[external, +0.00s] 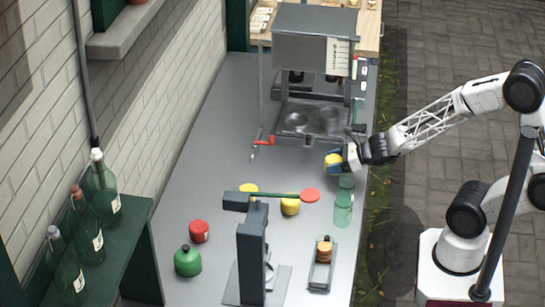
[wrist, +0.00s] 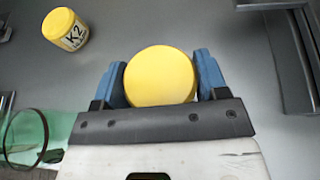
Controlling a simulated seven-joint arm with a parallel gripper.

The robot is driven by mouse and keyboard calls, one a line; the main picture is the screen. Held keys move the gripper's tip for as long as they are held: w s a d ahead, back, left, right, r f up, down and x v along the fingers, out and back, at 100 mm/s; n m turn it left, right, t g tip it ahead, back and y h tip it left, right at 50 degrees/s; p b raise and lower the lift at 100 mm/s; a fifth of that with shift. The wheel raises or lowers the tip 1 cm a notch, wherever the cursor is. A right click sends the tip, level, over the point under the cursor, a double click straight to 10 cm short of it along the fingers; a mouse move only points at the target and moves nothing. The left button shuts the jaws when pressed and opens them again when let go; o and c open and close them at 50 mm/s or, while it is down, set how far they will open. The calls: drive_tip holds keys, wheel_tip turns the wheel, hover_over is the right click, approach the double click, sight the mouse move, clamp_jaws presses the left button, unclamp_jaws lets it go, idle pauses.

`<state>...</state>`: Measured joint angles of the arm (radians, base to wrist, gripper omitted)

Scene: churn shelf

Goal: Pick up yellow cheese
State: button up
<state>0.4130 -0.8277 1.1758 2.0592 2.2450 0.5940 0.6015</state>
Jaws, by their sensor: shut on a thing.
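A round yellow cheese (wrist: 160,76) sits between the two blue fingers of my gripper (wrist: 162,84), which press on its left and right sides. In the external view the held cheese (external: 331,160) is at the tip of my gripper (external: 337,165), near the counter's right edge, between the machine and the green glass. Whether it touches the counter is hard to tell. Another yellow piece, marked K2 (wrist: 65,29), lies at the upper left of the wrist view.
A green glass (external: 343,205) stands close beside my gripper. A metal machine (external: 315,60) is behind it. A dark stand (external: 252,240) carries a green bar with a red disc (external: 310,195). A red item (external: 199,231) and green bottle (external: 187,261) are at left.

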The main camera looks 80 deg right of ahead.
drive_tip(key=s+a+r, duration=0.1)
drive_tip(key=s+a, duration=0.3)
drive_tip(key=s, duration=1.1)
drive_tip(key=shift+s+r, duration=0.15)
